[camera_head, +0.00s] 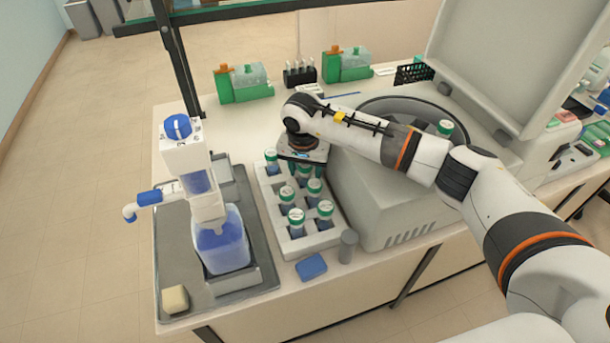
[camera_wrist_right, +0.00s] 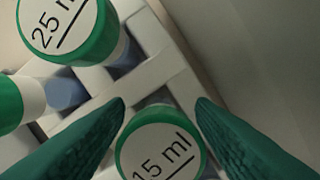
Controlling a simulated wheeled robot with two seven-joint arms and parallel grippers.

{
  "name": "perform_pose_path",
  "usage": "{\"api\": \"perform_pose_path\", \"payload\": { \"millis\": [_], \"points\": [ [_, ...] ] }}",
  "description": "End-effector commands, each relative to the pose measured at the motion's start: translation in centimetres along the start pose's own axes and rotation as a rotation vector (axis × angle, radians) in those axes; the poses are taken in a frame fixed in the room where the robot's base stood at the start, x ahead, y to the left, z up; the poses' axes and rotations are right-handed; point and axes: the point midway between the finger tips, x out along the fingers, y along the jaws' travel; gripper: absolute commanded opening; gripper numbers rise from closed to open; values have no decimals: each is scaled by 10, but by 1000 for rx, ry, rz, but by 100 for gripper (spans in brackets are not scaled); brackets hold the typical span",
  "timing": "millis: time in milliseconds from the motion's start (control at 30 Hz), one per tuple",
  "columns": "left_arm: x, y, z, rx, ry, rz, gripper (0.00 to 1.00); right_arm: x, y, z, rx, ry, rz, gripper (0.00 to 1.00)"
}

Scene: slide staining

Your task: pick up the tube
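Several tubes with green-rimmed white caps stand upright in a white rack (camera_head: 264,198), among them a front tube (camera_head: 296,222). My right gripper (camera_head: 302,167) points down over the back part of the rack and partly hides the tubes there. In the right wrist view its two green fingers (camera_wrist_right: 160,102) are apart, on either side of a tube cap marked "15 ml" (camera_wrist_right: 160,150). I cannot tell whether they touch the cap. A larger cap marked "25 ml" (camera_wrist_right: 62,25) is at the upper left. My left gripper is not in view.
A grey centrifuge (camera_head: 385,205) with its lid raised stands close right of the rack. A dispenser with a blue-filled bottle (camera_head: 222,245) stands on a grey tray (camera_head: 172,262) at left. A blue block (camera_head: 311,267) and a grey cylinder (camera_head: 347,246) are in front.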

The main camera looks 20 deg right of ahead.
Motion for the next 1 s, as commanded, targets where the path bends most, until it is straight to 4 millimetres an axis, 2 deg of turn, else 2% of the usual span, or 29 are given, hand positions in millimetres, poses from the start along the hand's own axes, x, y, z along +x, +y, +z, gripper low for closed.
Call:
{"api": "perform_pose_path", "payload": {
  "millis": [33, 233, 467, 567, 1000],
  "points": [
    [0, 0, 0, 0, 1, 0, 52, 0, 0, 0, 0, 0, 0, 41],
    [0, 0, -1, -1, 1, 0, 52, 0, 0, 0, 0, 0, 0, 9],
    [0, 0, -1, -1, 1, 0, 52, -1, 0, 0, 0, 0, 0, 8],
    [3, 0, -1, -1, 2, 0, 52, -7, 0, 2, 0, -2, 2, 8],
    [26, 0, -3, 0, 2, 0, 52, -85, 0, 14, 0, -4, 2, 8]
  ]
}}
